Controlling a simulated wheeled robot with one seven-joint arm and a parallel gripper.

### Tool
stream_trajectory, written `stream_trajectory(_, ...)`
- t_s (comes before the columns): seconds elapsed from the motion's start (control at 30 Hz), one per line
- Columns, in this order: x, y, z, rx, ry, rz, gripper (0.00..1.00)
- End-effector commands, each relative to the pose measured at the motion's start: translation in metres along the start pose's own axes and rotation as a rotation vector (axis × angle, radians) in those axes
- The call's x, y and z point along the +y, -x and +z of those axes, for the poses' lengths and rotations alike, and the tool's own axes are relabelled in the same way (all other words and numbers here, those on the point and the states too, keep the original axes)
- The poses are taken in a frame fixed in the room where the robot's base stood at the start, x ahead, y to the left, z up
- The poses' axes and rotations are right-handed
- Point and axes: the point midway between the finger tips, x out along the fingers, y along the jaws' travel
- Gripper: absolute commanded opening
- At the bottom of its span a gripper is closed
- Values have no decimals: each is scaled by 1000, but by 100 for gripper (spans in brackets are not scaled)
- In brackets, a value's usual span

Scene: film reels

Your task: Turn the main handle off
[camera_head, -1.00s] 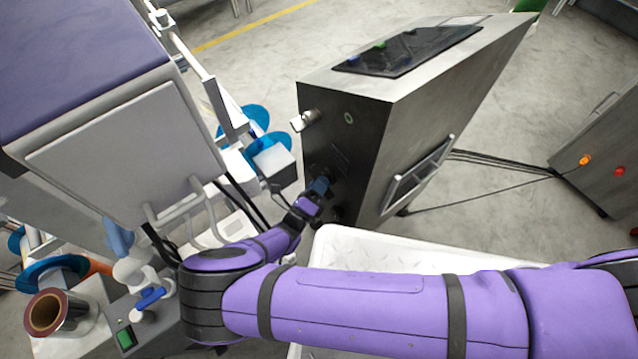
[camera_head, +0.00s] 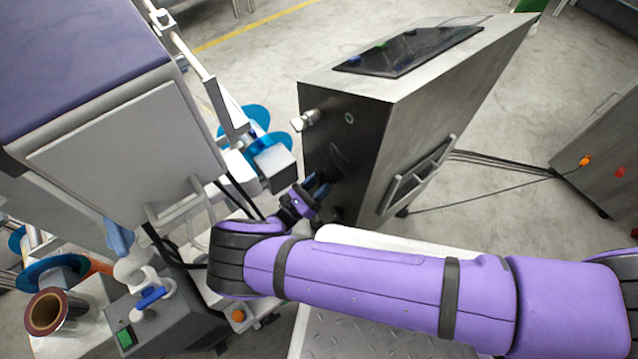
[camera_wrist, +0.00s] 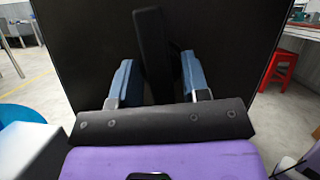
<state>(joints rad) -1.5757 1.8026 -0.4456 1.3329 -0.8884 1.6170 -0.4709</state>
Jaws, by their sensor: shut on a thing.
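The main handle (camera_wrist: 152,45) is a black upright bar on the dark side face of a metal control cabinet (camera_head: 345,105). In the wrist view it stands between the two blue fingers of my gripper (camera_wrist: 157,82). My gripper is shut on it, though the contact itself is hard to see. In the head view my gripper (camera_head: 318,186) reaches the cabinet's left side face from the left, low down. The handle is dark against dark there and hard to make out.
A machine with a grey panel (camera_head: 125,160) and blue reels (camera_head: 258,117) stands close on the left. A metal latch (camera_head: 305,120) sticks out of the cabinet above my gripper. Another cabinet (camera_head: 605,150) stands at the right. Cables cross the floor between the cabinets.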

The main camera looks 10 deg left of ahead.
Motion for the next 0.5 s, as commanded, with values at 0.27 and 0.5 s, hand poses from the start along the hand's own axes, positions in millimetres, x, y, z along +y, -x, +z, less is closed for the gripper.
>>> stream_trajectory(0.27,1,1,0,3,-129,-52,19)
stream_trajectory(0.5,1,2,0,4,-177,-70,19)
